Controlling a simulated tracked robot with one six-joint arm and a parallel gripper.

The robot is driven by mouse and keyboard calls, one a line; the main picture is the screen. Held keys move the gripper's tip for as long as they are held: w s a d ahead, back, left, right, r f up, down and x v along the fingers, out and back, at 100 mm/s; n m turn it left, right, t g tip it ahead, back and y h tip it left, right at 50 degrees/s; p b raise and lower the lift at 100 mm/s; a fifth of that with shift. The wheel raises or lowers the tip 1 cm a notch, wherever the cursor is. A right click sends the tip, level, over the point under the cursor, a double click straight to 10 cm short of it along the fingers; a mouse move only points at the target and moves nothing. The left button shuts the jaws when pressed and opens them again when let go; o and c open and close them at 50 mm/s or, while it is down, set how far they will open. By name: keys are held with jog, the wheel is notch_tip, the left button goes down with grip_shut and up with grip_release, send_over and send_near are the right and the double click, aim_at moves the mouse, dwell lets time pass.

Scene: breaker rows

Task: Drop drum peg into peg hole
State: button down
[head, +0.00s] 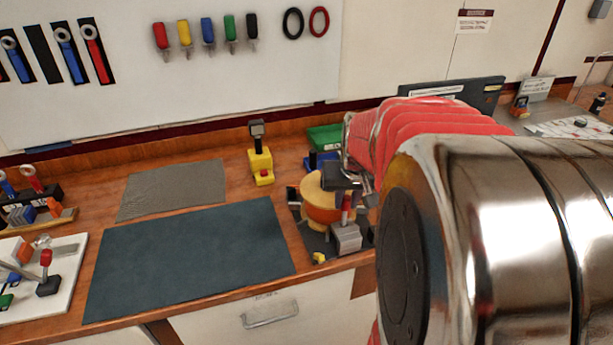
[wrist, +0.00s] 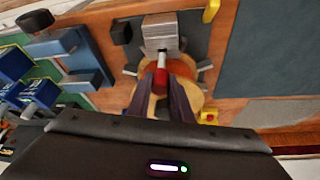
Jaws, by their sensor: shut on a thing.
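The drum peg has a red handle (head: 346,204) and a pale metal shaft, clear in the wrist view (wrist: 161,78). My gripper (wrist: 164,92) is shut on the red handle; in the head view its dark fingers (head: 345,183) hide the peg's top. A round orange and yellow drum (head: 320,206) is beside and partly behind the peg; it also shows behind my fingers in the wrist view (wrist: 195,92). The shaft points toward a grey metal block (head: 347,237), also at the top of the wrist view (wrist: 160,32). I cannot see the peg hole or tell whether the shaft touches the block.
A yellow stand (head: 260,163) with a dark top stands left of the drum. A green bin (head: 325,137) and blue parts are behind. A dark blue mat (head: 190,260) and a grey mat (head: 172,188) lie clear to the left. The bench's front edge is close.

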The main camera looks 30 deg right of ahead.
jog(key=shift+f, duration=0.7)
jog(key=c, duration=1.5)
grip_release()
jog(key=v, duration=1.4)
jog(key=shift+w, duration=0.1)
jog(key=shift+d+f, duration=0.1)
jog(key=shift+f, duration=0.05)
